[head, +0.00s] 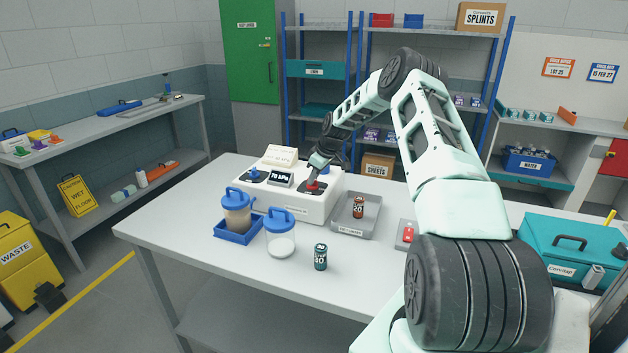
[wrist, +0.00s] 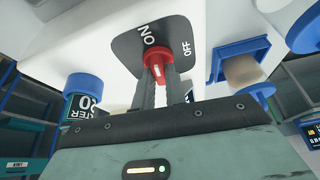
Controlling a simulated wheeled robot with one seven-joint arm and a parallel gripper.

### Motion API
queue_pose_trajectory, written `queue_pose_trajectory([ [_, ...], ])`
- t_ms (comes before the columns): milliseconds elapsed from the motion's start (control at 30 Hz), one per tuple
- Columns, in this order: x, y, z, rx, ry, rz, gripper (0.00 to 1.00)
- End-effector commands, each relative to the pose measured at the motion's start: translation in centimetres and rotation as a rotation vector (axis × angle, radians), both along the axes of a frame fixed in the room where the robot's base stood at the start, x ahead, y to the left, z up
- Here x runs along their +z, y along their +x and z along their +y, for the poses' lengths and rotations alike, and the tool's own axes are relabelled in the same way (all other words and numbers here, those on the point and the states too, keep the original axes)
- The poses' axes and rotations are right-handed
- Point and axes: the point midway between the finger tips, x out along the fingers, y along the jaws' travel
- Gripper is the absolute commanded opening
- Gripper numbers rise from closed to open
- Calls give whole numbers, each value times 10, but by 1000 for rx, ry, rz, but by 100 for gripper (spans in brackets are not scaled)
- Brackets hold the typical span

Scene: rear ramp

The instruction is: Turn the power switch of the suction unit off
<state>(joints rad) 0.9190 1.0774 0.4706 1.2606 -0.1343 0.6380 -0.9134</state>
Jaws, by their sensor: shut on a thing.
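The suction unit (head: 300,207) is a white box on the table, with a gauge display reading about 70 kPa (head: 281,179) and a blue knob (head: 254,173). Its power switch (head: 312,185) is a red knob on a dark plate at the right of the unit. In the wrist view the red switch (wrist: 157,66) sits on the dark plate (wrist: 180,43), which carries ON and OFF labels. My gripper (wrist: 158,80) is shut on the red switch, one finger on each side. The fingers hide part of the knob, and I cannot tell which label it points to.
A blue-lidded jar in a blue tray (head: 236,232) and a clear blue-lidded jar (head: 280,240) stand before the unit. A dark green can (head: 320,257) stands nearer. The table's left front is clear.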

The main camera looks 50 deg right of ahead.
Motion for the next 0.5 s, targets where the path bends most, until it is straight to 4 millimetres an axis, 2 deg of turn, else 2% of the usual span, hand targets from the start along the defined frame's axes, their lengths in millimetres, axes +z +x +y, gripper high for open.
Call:
queue_pose_trajectory([
  [500,-3,1,4,-454,-4,-2,0],
])
